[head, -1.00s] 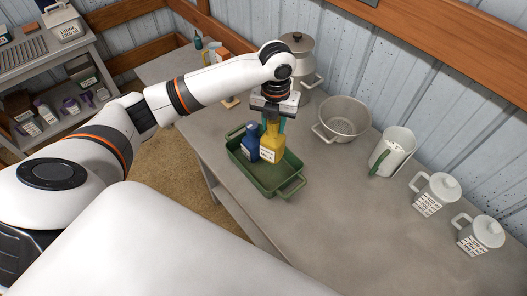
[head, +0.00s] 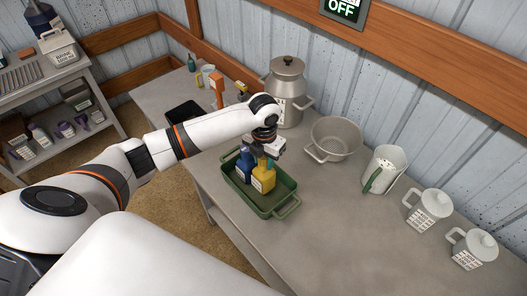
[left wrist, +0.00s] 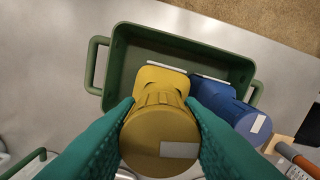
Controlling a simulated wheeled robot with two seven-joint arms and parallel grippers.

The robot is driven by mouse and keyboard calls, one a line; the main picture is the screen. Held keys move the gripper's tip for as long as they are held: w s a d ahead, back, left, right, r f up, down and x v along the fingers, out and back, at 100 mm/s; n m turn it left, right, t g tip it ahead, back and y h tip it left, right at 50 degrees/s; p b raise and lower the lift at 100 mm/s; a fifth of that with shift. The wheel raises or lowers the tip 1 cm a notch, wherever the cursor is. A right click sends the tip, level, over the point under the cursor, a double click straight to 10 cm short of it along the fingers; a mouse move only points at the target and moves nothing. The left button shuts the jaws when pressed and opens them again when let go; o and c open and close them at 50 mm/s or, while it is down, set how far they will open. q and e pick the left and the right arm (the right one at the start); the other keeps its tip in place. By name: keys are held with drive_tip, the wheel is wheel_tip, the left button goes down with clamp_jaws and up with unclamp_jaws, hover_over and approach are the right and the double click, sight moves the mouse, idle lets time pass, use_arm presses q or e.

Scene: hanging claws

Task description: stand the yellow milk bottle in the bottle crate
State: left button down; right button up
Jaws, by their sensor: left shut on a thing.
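The yellow milk bottle (head: 262,180) stands about upright inside the green bottle crate (head: 277,207), beside a blue bottle (head: 245,164). My left gripper (head: 267,160) is above the crate and shut on the yellow bottle's upper part. In the left wrist view the teal fingers (left wrist: 160,104) press both sides of the yellow bottle (left wrist: 160,140), over the crate (left wrist: 180,43), with the blue bottle (left wrist: 222,105) close at its right. The yellow bottle's base is hidden, so I cannot tell if it touches the crate floor. My right gripper is not in view.
A lidded metal can (head: 286,95) and a colander (head: 335,139) stand behind the crate. A dark tray (head: 186,112) lies at the back left.

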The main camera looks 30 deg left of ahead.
use_arm(q)
wheel_tip(320, 180, down, 3)
drive_tip(key=shift+f+p, duration=0.2)
drive_tip(key=shift+p, duration=0.15)
drive_tip(key=shift+f, duration=0.45)
drive_tip(key=c, duration=1)
unclamp_jaws()
drive_tip(key=shift+r, duration=0.1)
drive_tip(key=shift+r, duration=0.2)
wheel_tip(320, 180, up, 12)
drive_tip(key=shift+f+b, duration=0.1)
drive_tip(key=shift+b, duration=0.75)
